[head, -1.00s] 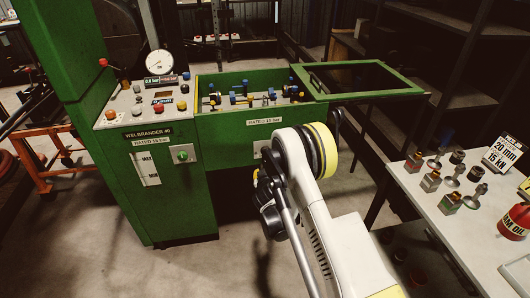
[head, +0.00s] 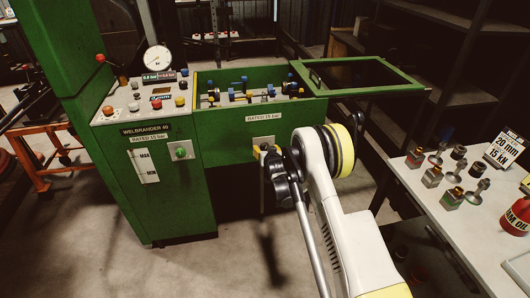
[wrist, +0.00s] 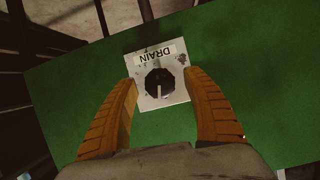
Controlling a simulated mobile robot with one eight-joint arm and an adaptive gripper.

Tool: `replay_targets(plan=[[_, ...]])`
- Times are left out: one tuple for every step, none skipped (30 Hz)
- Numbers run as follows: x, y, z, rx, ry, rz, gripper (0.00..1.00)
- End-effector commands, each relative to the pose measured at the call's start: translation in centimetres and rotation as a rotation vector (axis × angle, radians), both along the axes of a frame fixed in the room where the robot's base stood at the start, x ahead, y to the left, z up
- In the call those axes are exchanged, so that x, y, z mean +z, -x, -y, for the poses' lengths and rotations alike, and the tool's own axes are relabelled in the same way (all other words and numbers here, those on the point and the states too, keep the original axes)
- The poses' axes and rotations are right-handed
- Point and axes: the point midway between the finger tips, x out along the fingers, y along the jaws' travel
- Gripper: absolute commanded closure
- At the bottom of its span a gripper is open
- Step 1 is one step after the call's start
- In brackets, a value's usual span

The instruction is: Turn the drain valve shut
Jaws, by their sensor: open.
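The drain valve is a black knob (wrist: 159,83) with a pale pointer line, on a light plate labelled DRAIN (wrist: 172,98) on the green machine panel. In the wrist view the pointer line points toward the bottom of the picture. My gripper (wrist: 160,85) is open, its two orange fingers on either side of the plate and knob. I cannot tell how far the fingertips are from the panel. In the head view the plate (head: 263,141) is seen below the RATED 15 bar label, and my gripper (head: 262,151) is at it, with the knob hidden.
The green machine (head: 165,190) carries a gauge (head: 158,58), buttons and a green knob (head: 181,152) left of my gripper. An open trough (head: 250,90) with several fittings is above. A table (head: 450,230) with fittings and a red oil bottle (head: 516,220) stands at the right.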

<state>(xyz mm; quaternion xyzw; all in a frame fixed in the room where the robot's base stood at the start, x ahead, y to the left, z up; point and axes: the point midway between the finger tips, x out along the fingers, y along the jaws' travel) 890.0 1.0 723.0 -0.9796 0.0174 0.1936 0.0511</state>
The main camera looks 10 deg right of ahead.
Motion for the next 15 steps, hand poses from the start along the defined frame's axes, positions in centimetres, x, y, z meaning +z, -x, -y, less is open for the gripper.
replay_targets(plan=[[-0.25, -0.39, 0.02, 0.000, 0.000, 0.000, 0.42], [-0.28, -0.55, 0.01, 0.000, 0.000, 0.000, 0.42], [-0.31, -0.69, 0.02, 0.000, 0.000, 0.000, 0.42], [-0.32, -0.78, 0.02, 0.000, 0.000, 0.000, 0.42], [-0.32, -0.82, 0.02, 0.000, 0.000, 0.000, 0.42], [-0.30, -0.85, 0.03, 0.000, 0.000, 0.000, 0.42], [-0.29, -0.85, 0.02, 0.000, 0.000, 0.000, 0.42], [-0.28, -0.86, 0.02, 0.000, 0.000, 0.000, 0.42], [-0.27, -0.85, 0.02, 0.000, 0.000, 0.000, 0.42], [-0.26, -0.84, 0.02, 0.000, 0.001, 0.000, 0.42], [-0.26, -0.84, 0.02, 0.000, 0.001, 0.000, 0.42], [-0.26, -0.83, 0.01, 0.000, 0.001, 0.000, 0.46], [-0.26, -0.83, 0.01, 0.000, 0.001, 0.000, 0.55], [-0.27, -0.83, 0.01, 0.000, 0.001, 0.000, 0.65], [-0.27, -0.83, 0.01, 0.000, 0.001, 0.000, 0.77]])
